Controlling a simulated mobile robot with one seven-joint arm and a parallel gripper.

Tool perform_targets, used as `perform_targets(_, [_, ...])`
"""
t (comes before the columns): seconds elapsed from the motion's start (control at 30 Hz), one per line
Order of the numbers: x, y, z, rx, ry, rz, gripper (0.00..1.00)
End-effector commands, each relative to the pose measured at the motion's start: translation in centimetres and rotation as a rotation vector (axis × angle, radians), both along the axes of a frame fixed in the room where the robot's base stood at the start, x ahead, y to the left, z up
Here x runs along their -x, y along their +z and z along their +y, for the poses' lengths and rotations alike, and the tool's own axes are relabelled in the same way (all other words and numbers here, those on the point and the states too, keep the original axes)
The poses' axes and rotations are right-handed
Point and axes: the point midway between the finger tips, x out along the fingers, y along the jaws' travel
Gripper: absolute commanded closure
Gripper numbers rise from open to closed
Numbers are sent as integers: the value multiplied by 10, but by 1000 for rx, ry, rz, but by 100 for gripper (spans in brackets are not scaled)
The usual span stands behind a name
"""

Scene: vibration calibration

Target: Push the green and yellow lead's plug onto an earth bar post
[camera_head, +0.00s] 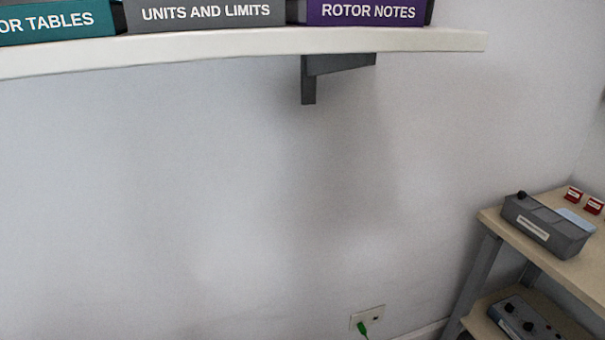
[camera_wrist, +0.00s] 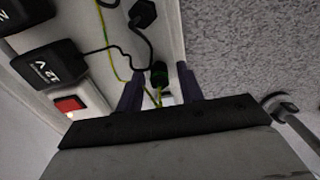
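The dark fingers are apart, with a gap on each side of the plug. The thin green and yellow lead (camera_wrist: 103,30) runs down from the top of the view; a stretch of it also shows just in front of the plug. In the head view, a green plug (camera_head: 362,328) is at a pale wall plate (camera_head: 376,313) near the bottom edge; I cannot tell whether it is the same lead. I cannot make out an earth bar post. My gripper is out of the head view.
The wrist view shows a black 12 V adapter (camera_wrist: 52,70), another black plug (camera_wrist: 143,13) with a black cable, and a red switch (camera_wrist: 70,104) on a white strip. In the head view, a shelf (camera_head: 430,39) holds binders, and a bench (camera_head: 491,217) stands at right with grey boxes.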

Motion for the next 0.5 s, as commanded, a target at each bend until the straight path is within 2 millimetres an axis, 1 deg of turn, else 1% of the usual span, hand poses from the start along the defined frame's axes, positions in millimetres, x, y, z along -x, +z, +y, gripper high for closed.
perform_targets(0.1, [0, 0, 0, 0, 1, 0, 63])
perform_targets(0.17, [0, 0, 0, 0, 1, 0, 69])
perform_targets(0.4, [0, 0, 0, 0, 0, 0, 100])
perform_targets(0.5, [0, 0, 0, 0, 0, 0, 100])
